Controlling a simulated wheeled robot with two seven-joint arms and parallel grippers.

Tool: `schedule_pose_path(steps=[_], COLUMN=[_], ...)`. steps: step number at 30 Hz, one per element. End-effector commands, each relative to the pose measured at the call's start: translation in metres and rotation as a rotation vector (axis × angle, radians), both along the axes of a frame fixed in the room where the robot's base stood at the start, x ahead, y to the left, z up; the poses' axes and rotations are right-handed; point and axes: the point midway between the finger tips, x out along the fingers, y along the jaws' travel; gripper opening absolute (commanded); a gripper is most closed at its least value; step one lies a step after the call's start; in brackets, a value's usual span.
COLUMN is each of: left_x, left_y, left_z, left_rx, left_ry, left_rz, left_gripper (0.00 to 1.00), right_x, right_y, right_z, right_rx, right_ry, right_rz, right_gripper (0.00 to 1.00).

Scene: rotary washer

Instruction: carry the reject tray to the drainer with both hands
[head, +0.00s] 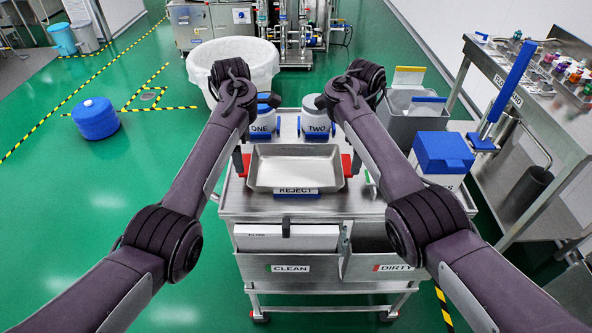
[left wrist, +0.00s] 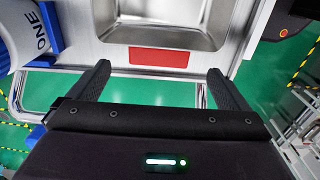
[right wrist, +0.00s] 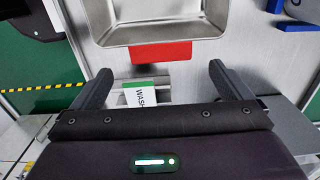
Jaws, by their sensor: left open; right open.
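The reject tray (head: 295,168) is a shallow grey metal tray lying flat on the steel cart, behind a REJECT label. It has a red grip at each end, at left (left wrist: 165,57) and right (right wrist: 160,51). My left gripper (left wrist: 159,70) is open at the tray's left end, its fingertips just short of the red grip and spread wider than it. My right gripper (right wrist: 160,68) is open at the right end, likewise just short of its grip. Both are empty. I cannot make out which thing is the drainer.
Containers ONE (head: 263,122) and TWO (head: 317,121) stand behind the tray. A blue-lidded box (head: 442,153) and grey bin (head: 410,118) are at right, near a steel bench (head: 540,110). A large white tub (head: 232,58) stands behind.

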Motion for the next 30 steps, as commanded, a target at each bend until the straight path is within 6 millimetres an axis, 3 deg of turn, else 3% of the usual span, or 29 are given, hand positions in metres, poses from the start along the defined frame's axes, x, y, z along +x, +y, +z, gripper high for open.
schedule_pose_path(steps=[6,12,24,30], left_x=[-0.001,0.000,0.000,0.000], left_y=[0.000,0.000,0.000,0.000], left_z=[-0.036,-0.058,-0.065,-0.064], left_rx=[-0.001,-0.001,0.000,0.000], left_ry=[0.004,0.002,0.001,0.001], left_rz=[0.000,0.000,0.000,0.000], left_gripper=[0.98,0.98,0.98,0.72], right_x=[-0.001,-0.001,0.000,0.000], right_y=[0.001,0.001,0.001,0.001], right_z=[-0.036,-0.058,-0.064,-0.064], right_rx=[0.002,0.000,0.000,0.000], right_ry=[0.005,0.003,0.001,0.001], right_rz=[0.002,0.002,0.002,0.002], right_gripper=[0.98,0.98,0.98,0.72])
